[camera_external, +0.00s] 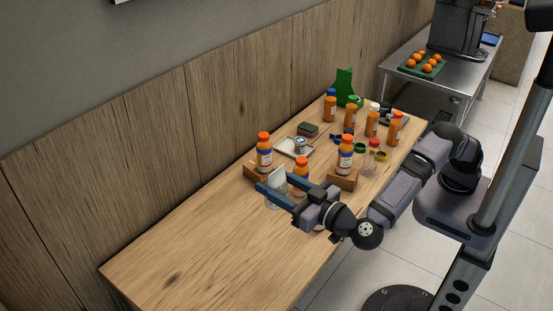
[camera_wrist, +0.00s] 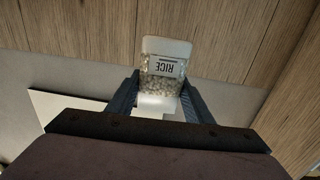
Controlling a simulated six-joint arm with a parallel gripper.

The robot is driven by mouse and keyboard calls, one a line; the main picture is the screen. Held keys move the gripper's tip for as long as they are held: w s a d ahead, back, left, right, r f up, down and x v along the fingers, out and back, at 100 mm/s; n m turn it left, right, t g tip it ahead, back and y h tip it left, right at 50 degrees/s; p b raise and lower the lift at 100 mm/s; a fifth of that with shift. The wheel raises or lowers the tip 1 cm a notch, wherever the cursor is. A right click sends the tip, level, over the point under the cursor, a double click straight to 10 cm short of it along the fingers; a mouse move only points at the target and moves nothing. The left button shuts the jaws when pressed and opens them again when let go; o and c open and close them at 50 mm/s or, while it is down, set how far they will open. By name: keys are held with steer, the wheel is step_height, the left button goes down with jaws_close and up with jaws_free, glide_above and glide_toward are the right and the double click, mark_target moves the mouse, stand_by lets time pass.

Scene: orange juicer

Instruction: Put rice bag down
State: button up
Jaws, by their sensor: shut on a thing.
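The rice bag (camera_wrist: 165,66) is a small clear and white packet with a "RICE" label, upside down in the wrist view, with pale grains inside. My gripper (camera_wrist: 158,98) is shut on it, one finger on each side. In the external view my gripper (camera_external: 276,188) is over the wooden table (camera_external: 190,245), with the whitish rice bag (camera_external: 277,178) at its fingers. I cannot tell from these views how high the bag is above the tabletop.
The table's near left part is bare.

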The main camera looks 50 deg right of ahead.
mark_target(278, 174)
steer(key=shift+r+p, duration=1.2)
steer(key=shift+r, duration=0.75)
steer(key=shift+f, duration=0.2)
step_height(278, 174, down, 24)
steer(key=b, duration=2.4)
steer(key=shift+f, duration=4.75)
steer(key=shift+f+b, duration=0.1)
steer(key=shift+b, duration=0.2)
steer(key=shift+f, duration=0.15)
steer(key=o, duration=1)
steer(key=shift+o, duration=0.2)
steer(key=shift+b, duration=0.5)
